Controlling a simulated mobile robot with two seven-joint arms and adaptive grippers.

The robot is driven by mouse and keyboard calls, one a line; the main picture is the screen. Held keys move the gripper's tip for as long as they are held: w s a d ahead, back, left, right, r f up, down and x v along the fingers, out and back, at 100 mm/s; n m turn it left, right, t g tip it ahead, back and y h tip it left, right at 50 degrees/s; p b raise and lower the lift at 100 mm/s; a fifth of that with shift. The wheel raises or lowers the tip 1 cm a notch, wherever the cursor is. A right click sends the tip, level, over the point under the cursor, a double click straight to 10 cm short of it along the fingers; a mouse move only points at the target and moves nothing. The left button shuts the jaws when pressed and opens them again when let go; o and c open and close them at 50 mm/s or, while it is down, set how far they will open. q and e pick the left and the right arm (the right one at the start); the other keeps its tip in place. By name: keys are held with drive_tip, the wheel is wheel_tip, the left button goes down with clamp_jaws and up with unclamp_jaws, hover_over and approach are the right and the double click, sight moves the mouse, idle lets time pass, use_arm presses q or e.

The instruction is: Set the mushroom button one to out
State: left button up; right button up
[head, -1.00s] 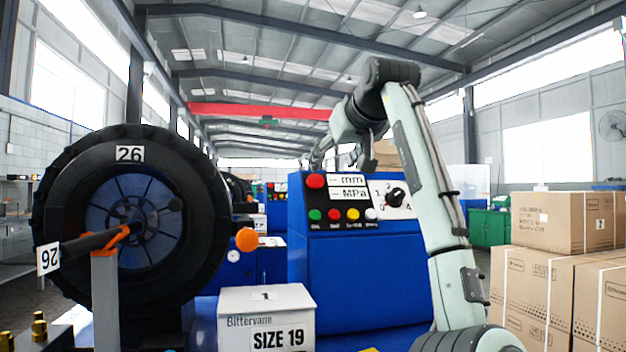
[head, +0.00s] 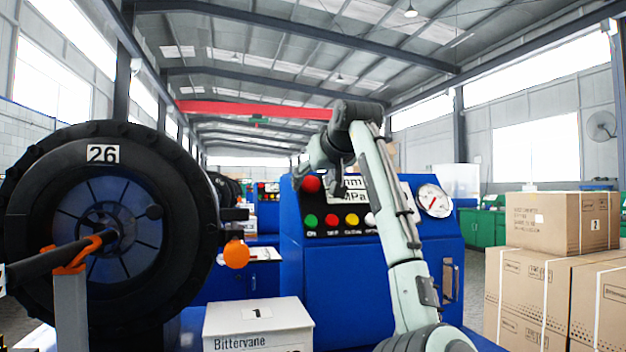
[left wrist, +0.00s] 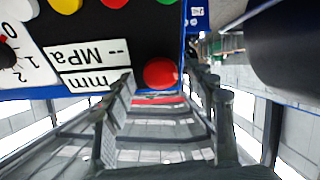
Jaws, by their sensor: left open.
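The red mushroom button (head: 310,184) sits at the upper left of the blue cabinet's black control panel. In the left wrist view the red button (left wrist: 160,73) shows between my two fingers, with the panel upside down. My left gripper (head: 318,185) is open and empty in front of the panel's top left, with its fingers to either side of the button. I cannot tell whether a finger touches it, or whether the button is pressed in or out. My right gripper is not in view.
Green, red, yellow and white buttons (head: 331,220) line the panel below. A gauge (head: 433,201) is at right. A large black reel (head: 110,215) stands at left, a white box (head: 258,318) in front, and cardboard boxes (head: 545,290) at right.

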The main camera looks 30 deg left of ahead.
use_arm(q)
drive_tip(key=shift+w+a+f, duration=0.15)
drive_tip(key=shift+w+a, duration=0.05)
drive_tip(key=shift+a, duration=0.1)
clamp_jaws()
